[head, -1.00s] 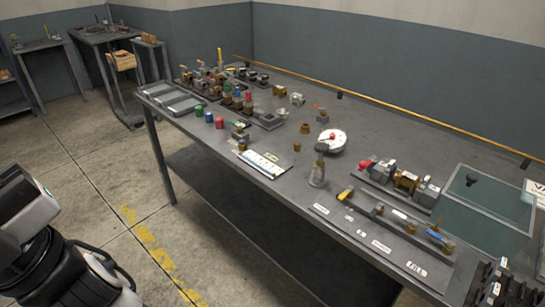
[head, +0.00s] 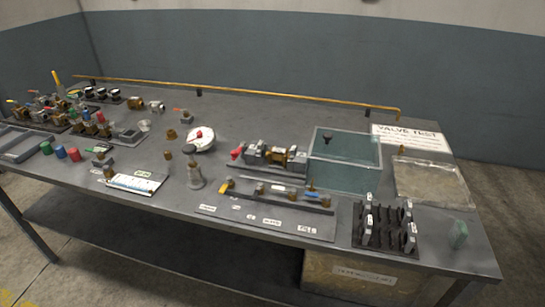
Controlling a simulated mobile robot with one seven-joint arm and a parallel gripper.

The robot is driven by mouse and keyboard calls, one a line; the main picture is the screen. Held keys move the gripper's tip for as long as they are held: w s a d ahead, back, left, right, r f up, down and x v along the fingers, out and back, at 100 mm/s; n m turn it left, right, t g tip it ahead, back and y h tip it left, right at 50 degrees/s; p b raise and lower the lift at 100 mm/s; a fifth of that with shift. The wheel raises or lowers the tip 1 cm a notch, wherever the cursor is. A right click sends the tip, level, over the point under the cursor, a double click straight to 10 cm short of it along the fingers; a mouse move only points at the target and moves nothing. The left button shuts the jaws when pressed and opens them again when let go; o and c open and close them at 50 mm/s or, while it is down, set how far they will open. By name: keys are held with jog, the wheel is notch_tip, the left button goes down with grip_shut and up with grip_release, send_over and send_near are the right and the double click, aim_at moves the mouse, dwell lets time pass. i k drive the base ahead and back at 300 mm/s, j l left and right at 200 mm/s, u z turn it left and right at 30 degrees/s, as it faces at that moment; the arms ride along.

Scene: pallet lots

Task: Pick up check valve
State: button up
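Several small valves and fittings stand on the grey table (head: 300,105); I cannot tell for sure which one is the check valve. A small brass fitting (head: 171,134) stands alone near the middle. A brass-and-grey valve (head: 157,106) and a dark brass piece (head: 135,103) stand behind it to the left. A valve with a red handle (head: 183,115) is close to them. A brass-bodied assembly (head: 277,155) with a red knob sits on a grey base at the centre. My gripper is not in this view.
A glass tank (head: 345,160), a "VALVE TEST" sign (head: 408,137), a clear tray (head: 432,183) and a dark rack (head: 383,224) fill the right. A labelled board (head: 268,218) lies in front. A brass pipe (head: 240,90) runs along the back. The table's back middle is clear.

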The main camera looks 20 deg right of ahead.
aim_at(275, 154)
jog(key=i+l, duration=0.15)
jog(key=l, duration=0.2)
jog(key=i+l+u, duration=0.1)
jog(key=l, duration=0.25)
jog(key=i+l, duration=0.15)
jog(key=l, duration=0.2)
jog(key=i+l+u, duration=0.1)
jog(key=l, duration=0.2)
